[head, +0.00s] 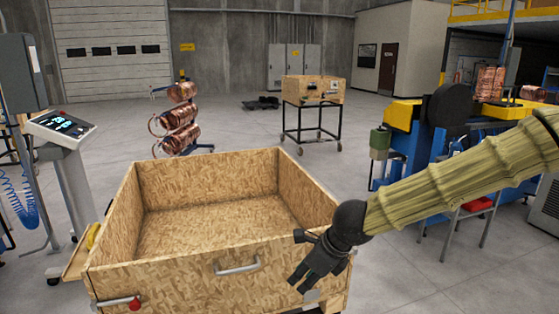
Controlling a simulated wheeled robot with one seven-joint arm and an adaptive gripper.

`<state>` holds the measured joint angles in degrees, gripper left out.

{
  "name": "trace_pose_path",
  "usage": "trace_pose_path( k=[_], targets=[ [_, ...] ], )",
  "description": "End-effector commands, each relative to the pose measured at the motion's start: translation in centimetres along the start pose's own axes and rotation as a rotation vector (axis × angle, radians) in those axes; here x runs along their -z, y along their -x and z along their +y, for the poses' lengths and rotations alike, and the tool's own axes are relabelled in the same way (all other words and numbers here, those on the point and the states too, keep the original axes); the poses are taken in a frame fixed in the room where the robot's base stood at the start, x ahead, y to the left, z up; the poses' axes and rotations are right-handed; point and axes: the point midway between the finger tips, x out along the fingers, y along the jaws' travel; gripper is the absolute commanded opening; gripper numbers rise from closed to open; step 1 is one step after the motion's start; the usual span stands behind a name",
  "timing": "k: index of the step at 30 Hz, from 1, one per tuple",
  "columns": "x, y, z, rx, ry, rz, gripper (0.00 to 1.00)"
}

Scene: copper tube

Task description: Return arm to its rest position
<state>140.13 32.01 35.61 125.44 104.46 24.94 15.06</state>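My arm, in a ribbed yellow-green sleeve (450,183), comes in from the right edge of the head view and slants down to the left. It ends in my black gripper (300,260), which overlaps the front right corner of a large chipboard crate (190,270) in the picture. The fingers point down and left and are spread apart, with nothing visible between them. I cannot tell how far the gripper is from the crate wall.
The crate's visible floor is bare. A control stand with a screen (62,125) is at left. Copper coils (180,120) on a rack stand behind the crate. A wheeled cart with a wooden box (313,90) is farther back. A blue and yellow machine (408,113) is at right.

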Motion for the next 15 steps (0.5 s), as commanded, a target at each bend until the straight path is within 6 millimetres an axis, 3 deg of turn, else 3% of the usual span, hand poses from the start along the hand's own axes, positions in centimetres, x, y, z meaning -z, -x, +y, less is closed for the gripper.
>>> trace_pose_path(
  k=[8, 11, 15],
  targets=[
    [5.8, -5.1, 0.7, 0.007, 0.152, 0.113, 0.3],
    [8.9, -7.6, 1.2, 0.004, 0.239, 0.169, 0.3],
    [15.1, -12.1, 2.5, -0.014, 0.426, 0.275, 0.3]
  ],
)
